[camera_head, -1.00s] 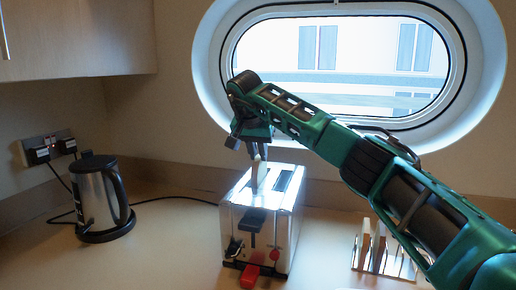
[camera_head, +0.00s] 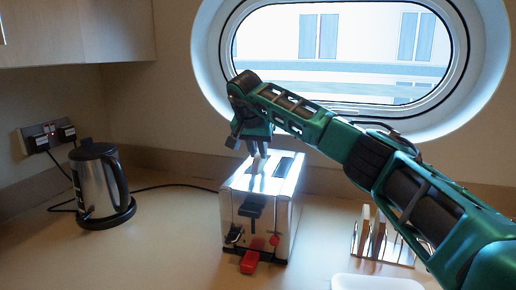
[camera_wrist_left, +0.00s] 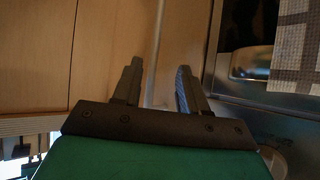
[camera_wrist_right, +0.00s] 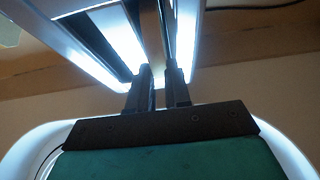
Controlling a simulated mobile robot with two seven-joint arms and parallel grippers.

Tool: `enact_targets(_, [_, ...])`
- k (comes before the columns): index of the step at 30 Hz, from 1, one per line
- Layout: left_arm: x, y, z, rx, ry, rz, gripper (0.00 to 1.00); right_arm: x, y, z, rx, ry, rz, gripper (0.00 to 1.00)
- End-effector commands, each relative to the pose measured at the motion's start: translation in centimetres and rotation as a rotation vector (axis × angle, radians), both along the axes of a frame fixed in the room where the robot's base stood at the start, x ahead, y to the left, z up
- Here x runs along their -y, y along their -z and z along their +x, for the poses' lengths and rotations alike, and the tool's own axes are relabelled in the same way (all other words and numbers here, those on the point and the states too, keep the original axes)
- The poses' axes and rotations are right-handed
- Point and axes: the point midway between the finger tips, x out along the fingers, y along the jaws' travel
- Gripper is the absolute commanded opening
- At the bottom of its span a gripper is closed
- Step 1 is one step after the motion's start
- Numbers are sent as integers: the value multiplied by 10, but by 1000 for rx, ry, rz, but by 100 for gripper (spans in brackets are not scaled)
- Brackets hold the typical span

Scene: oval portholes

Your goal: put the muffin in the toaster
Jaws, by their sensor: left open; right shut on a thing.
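The toaster (camera_head: 236,211) is a shiny metal box with two dark top slots, a black lever and a red knob on its front. My right gripper (camera_head: 259,154) is shut on the muffin (camera_head: 257,164), a thin tan slice, just above the toaster top. The muffin's lower part is hidden, apparently inside the left slot. In the right wrist view the muffin (camera_wrist_right: 152,40) stands on edge between the fingers, in line with a slot. My left gripper (camera_wrist_left: 158,85) is open and empty in the left wrist view, facing cabinet fronts.
A metal rack (camera_head: 385,240) with slices stands right of the toaster, partly behind my right arm. A white dish (camera_head: 377,283) shows at the bottom edge. A kettle (camera_head: 97,190) stands at the left by wall sockets (camera_head: 48,137). The counter between kettle and toaster is clear, except for a cable.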

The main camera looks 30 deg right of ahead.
Motion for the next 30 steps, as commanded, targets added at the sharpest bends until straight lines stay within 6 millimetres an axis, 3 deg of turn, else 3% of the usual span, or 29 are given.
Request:
enact_targets(2, [0, 0, 0, 0, 0, 0, 43, 0, 0, 0, 0, 0, 0, 0])
enact_targets(3, [0, 0, 0, 0, 0, 0, 43, 0, 0, 0, 0, 0, 0, 19])
enact_targets(12, [0, 0, -1, -1, 0, 0, 43, 0, 0, 0, 0, 0, 0, 47])
enact_targets(30, [0, -2, -3, -6, 0, 0, 43, 0, -4, 0, 0, 0, 0, 48])
